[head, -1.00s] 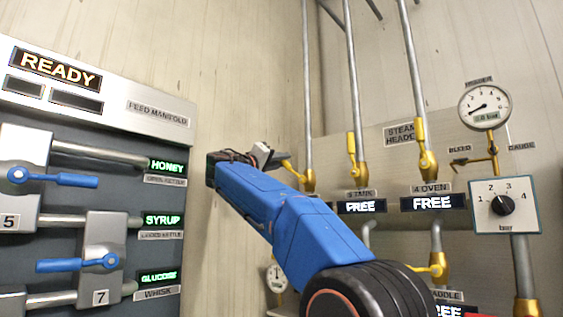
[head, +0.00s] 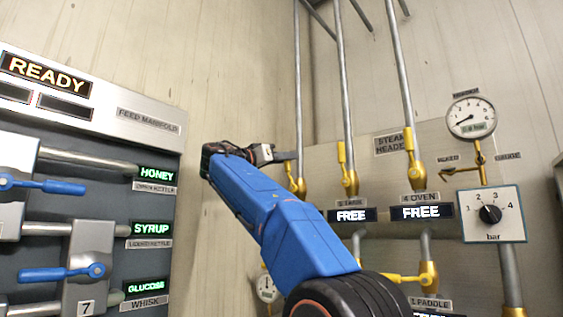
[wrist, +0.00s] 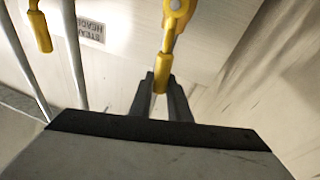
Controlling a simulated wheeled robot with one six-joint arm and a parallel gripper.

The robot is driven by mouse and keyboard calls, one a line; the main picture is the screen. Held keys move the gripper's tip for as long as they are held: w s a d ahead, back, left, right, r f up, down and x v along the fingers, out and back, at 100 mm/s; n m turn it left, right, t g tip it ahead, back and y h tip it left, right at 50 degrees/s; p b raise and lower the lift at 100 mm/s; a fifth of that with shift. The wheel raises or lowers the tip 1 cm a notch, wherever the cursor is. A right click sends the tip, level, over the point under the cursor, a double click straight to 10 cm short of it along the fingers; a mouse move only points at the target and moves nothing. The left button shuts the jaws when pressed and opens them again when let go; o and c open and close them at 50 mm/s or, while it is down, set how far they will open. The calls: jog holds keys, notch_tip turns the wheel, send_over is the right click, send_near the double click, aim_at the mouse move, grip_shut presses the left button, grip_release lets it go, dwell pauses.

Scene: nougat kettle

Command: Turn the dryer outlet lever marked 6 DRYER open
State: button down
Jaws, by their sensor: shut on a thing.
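The yellow lever (head: 291,170) on the leftmost pipe of the steam header stands steeply, leaning slightly left at its top. No 6 DRYER label is readable on it; my arm covers the area below. My gripper (head: 287,156) is at the lever's upper end. In the wrist view, the fingers of my gripper (wrist: 160,84) are on both sides of the end of the yellow lever (wrist: 163,67), shut on it. The valve body (wrist: 178,10) shows at the top of that view.
Two more upright yellow levers (head: 343,160) (head: 410,147) stand to the right, above FREE displays. A pressure gauge (head: 471,117) and a bar dial (head: 491,214) are further right. The feed manifold (head: 148,122) with blue levers is at left. Bare wall lies between.

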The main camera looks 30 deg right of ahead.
jog(key=shift+s+d+m+g, duration=0.2)
jog(key=shift+s+m+g, duration=0.3)
jog(key=shift+m, duration=0.4)
jog(key=shift+s, duration=0.15)
jog(key=c, duration=1.7)
grip_release()
jog(key=shift+o, duration=0.2)
jog(key=shift+a+t, duration=0.1)
jog(key=shift+t, duration=0.2)
jog(key=v, duration=1.2)
jog(key=shift+r, duration=0.1)
